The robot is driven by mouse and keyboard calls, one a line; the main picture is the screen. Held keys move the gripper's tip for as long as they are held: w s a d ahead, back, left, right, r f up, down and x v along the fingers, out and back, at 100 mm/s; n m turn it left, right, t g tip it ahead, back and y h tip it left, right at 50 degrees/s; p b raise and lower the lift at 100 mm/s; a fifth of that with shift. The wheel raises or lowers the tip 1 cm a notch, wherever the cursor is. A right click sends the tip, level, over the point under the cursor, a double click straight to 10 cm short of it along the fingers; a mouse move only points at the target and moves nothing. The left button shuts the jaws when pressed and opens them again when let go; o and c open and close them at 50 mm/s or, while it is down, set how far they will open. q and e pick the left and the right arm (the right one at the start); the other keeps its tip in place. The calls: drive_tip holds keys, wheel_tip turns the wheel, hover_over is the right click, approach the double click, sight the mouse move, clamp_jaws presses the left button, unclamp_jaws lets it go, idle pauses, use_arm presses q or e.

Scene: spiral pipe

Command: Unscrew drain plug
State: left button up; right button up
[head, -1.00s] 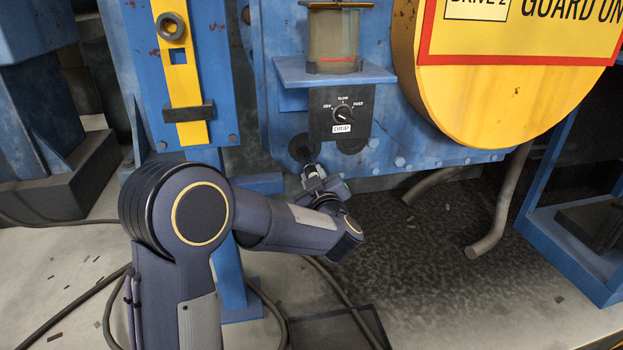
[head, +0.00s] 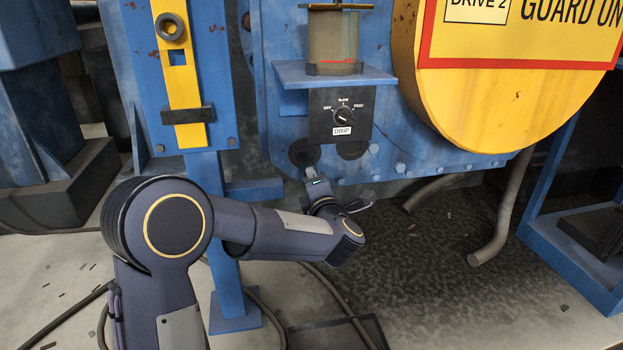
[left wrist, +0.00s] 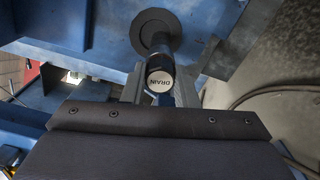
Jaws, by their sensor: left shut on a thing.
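My left gripper (left wrist: 158,90) is shut on the plug, one finger on each side. In the head view my left gripper (head: 314,180) is just below the left of two dark round ports (head: 303,152), and the plug itself is mostly hidden by it. I cannot tell whether the plug is still threaded in. My right gripper is not in view.
Above the ports is a black panel with a DRIP knob (head: 344,117), under a blue shelf (head: 334,75) holding a clear cup (head: 332,42). A yellow guard (head: 490,90) stands at the right. A dark tray (head: 340,334) lies on the floor. Bent pipes (head: 490,235) hang at the right.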

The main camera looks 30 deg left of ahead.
use_arm(q)
drive_tip(key=n, duration=0.9)
drive_tip(key=o, duration=0.8)
drive_tip(key=shift+c, duration=0.2)
